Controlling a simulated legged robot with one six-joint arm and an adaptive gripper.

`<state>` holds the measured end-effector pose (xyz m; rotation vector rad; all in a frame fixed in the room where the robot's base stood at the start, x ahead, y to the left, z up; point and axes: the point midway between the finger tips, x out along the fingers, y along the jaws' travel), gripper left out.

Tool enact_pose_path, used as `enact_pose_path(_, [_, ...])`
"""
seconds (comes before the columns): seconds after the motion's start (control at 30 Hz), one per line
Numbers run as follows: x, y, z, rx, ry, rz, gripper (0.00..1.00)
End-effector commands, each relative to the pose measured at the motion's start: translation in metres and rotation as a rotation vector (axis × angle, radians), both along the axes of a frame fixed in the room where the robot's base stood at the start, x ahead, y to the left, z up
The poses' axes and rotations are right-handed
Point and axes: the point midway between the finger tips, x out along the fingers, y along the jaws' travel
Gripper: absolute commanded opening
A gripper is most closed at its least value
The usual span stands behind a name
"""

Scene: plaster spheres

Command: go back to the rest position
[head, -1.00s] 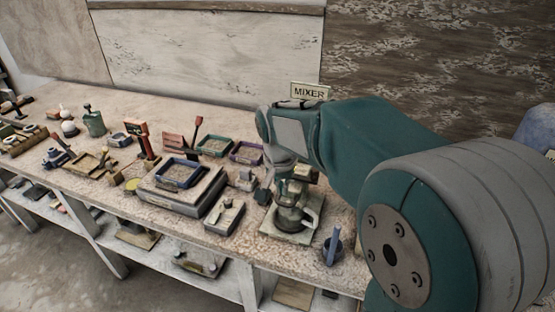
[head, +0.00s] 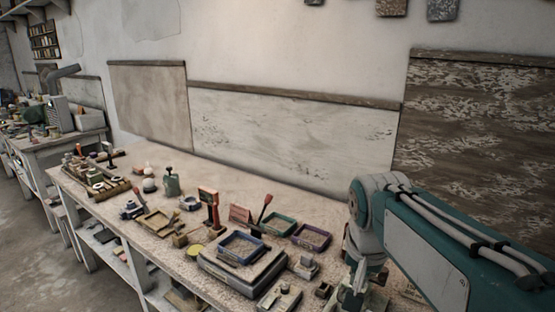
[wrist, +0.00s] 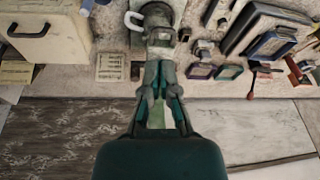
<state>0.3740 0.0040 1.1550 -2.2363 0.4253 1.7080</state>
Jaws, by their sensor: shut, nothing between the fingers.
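My arm (head: 430,245) enters the head view from the right and reaches over the right part of the workbench (head: 150,215), its wrist bent downward. In the wrist view my gripper (wrist: 164,66) points toward the bench top, its fingers together with nothing between them. A grey mixer-like device (wrist: 158,22) with a white handle shows just beyond the fingertips. I cannot tell whether the fingers touch it. In the head view the gripper's tips are hidden at the lower edge.
A scale-like block with a blue tray (head: 243,247), a green tray (head: 279,224) and a purple tray (head: 311,237) stand left of my arm. A red stand (head: 210,205) rises nearby. A beige box (wrist: 45,32) is in the wrist view. The wall is behind the bench.

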Motion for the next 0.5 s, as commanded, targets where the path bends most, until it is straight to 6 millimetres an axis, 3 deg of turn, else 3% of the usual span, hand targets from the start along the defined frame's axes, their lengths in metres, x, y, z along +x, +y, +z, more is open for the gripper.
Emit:
enact_pose_path(0.1, [-0.037, -0.002, -0.005, -0.014, -0.059, 0.105, 0.0])
enact_pose_path(0.3, [-0.09, -0.001, -0.027, -0.058, -0.152, 0.28, 0.0])
enact_pose_path(0.5, [-0.119, -0.001, -0.047, -0.098, -0.212, 0.39, 0.0])
